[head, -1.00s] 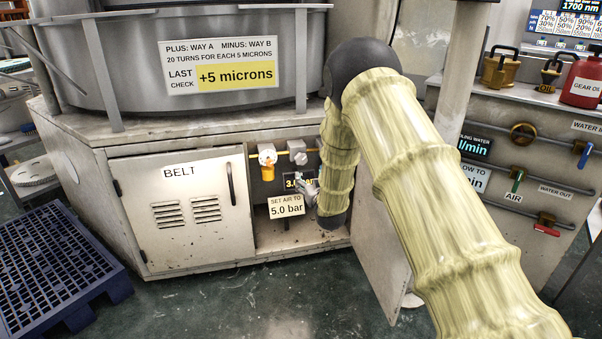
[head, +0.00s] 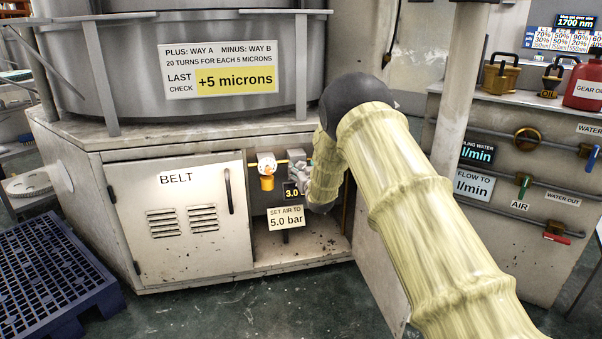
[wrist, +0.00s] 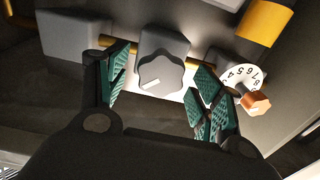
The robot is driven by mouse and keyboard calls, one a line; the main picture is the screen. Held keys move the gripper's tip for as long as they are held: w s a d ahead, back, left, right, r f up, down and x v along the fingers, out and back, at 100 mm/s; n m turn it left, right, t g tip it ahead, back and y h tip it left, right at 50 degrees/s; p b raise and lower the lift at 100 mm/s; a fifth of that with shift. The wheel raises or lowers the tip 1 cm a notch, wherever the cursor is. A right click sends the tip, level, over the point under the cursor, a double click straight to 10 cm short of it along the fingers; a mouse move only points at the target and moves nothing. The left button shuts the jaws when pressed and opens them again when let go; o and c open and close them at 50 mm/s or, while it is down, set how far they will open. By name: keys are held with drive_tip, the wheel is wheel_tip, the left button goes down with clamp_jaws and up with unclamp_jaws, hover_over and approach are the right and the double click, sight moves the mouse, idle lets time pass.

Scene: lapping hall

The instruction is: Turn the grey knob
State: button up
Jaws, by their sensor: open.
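The grey knob (wrist: 161,76) has a lobed rim and a white pointer mark aimed to the lower left in the wrist view. It sits on a grey block (wrist: 164,42) on a yellow pipe. My gripper (wrist: 160,84) is open, with one green-padded finger on each side of the knob; I cannot tell whether the pads touch it. A display (head: 291,190) there reads 3.0, partly covered. A sign (head: 286,217) says to set air to 5.0 bar.
A numbered white dial (wrist: 242,75) and a copper-coloured hex part (wrist: 256,103) are close to the right finger. An orange-bowled fitting (head: 267,172) hangs left of my gripper. The closed BELT door (head: 180,215) is further left.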

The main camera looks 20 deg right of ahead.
drive_tip(key=shift+w, duration=0.6)
drive_tip(key=c, duration=1)
drive_tip(key=shift+a, duration=0.1)
drive_tip(key=shift+c, duration=0.2)
drive_tip(key=shift+r, duration=0.1)
drive_tip(key=shift+m+p, duration=0.3)
